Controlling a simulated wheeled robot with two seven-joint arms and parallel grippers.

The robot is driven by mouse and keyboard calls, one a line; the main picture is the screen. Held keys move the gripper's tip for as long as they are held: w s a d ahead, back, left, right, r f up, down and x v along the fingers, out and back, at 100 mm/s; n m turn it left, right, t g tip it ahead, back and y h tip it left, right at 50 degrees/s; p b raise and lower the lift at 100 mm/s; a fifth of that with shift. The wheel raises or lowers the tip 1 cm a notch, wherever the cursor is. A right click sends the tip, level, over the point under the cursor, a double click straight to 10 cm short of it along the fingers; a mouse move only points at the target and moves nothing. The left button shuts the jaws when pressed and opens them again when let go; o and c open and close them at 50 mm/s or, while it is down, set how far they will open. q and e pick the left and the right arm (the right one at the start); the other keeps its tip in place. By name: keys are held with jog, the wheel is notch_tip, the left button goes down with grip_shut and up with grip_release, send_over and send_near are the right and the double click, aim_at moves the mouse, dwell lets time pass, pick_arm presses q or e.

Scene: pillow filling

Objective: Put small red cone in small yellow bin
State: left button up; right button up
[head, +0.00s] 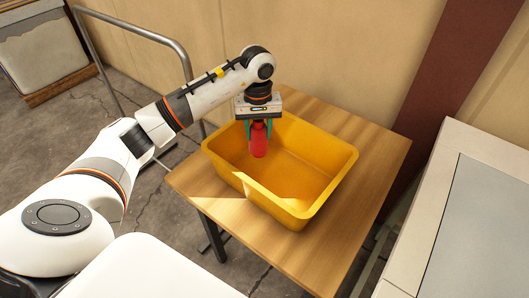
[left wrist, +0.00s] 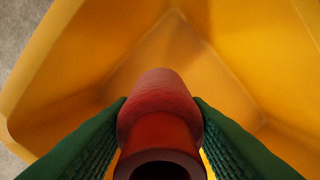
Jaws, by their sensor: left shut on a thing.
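The small red cone (head: 258,142) is held upright in my left gripper (head: 258,126), inside the opening of the small yellow bin (head: 327,194) near its back left corner. In the left wrist view, the green fingers of the left gripper (left wrist: 160,115) press on both sides of the red cone (left wrist: 160,125), whose hollow end faces the camera. The yellow bin's inner walls (left wrist: 235,35) fill the background there. Whether the cone's lower end touches the bin floor cannot be told. My right gripper is not in view.
The yellow bin stands on a wooden table (head: 370,150) with dark legs. A metal rail (head: 185,65) stands behind my left arm. A light grey-topped surface (head: 480,220) is at the right, and a wall is close behind the table.

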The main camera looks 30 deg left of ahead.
aim_at(259, 142)
pick_arm(q)
notch_tip(259, 142, down, 5)
jog(key=shift+r, duration=0.15)
jog(key=shift+f, duration=0.4)
jog(key=o, duration=0.6)
jog(key=shift+f, duration=0.15)
jog(key=o, duration=0.4)
jog(key=shift+r+p, duration=0.3)
notch_tip(259, 142, up, 12)
jog(key=shift+f+b, duration=0.1)
jog(key=shift+b, duration=0.7)
